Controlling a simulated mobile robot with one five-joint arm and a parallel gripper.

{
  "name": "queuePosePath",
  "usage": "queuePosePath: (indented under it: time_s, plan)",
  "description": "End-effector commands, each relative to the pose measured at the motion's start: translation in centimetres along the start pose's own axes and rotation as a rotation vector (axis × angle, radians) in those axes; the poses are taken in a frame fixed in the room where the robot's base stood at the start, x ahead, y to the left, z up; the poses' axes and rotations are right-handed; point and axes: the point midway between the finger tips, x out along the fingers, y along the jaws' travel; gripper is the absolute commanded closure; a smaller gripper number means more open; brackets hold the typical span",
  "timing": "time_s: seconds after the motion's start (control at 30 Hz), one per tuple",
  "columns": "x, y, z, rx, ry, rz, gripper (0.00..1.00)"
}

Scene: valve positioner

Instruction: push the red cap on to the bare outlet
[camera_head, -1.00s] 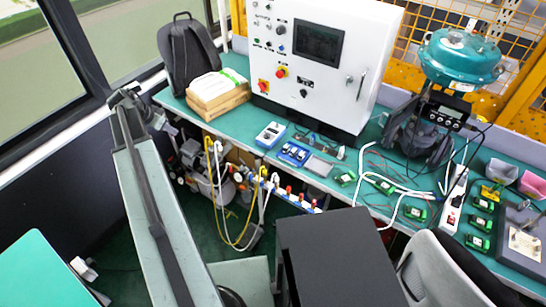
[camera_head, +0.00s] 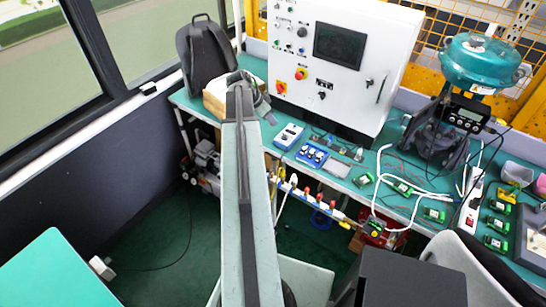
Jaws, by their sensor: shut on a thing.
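My gripper (camera_head: 246,90) is at the far end of my raised arm, in front of the backpack and the cardboard box. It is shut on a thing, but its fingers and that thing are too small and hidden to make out. The white and blue pipe with outlets (camera_head: 318,202) runs below the front edge of the bench, right of my arm. Several small red parts (camera_head: 307,191) stand along it, with a white fitting (camera_head: 294,180) among them. Its left part lies close to my arm in the picture. I cannot tell which outlet is bare. My gripper is apart from the pipe.
The green bench (camera_head: 345,182) holds a white control box (camera_head: 340,60), a blue meter (camera_head: 288,136), a teal valve actuator (camera_head: 480,62) and loose cables. A black cabinet (camera_head: 412,278) and a grey chair (camera_head: 460,262) stand in front at right.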

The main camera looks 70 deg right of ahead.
Motion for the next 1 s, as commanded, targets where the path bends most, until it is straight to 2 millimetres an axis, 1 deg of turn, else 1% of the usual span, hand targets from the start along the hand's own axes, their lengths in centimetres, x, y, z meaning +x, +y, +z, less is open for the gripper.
queuePosePath:
  time_s: [0.07,0.17,0.27,0.5,0.6,0.7,0.9,1.0]
  plan:
    - [1.0,-0.1,0.8,-0.002,0.000,-0.001,1.00]
    - [3.1,-0.1,2.2,-0.004,0.000,-0.003,1.00]
    - [6.2,-0.1,4.1,-0.005,0.000,-0.003,1.00]
    - [15.7,-0.1,9.7,-0.006,0.000,-0.003,1.00]
    - [18.5,0.0,11.4,-0.006,0.000,-0.003,1.00]
    - [19.7,0.0,12.1,-0.006,0.000,-0.003,1.00]
    - [19.4,0.0,11.9,-0.006,0.000,-0.004,1.00]
    - [19.6,0.0,12.1,-0.006,0.000,-0.004,1.00]
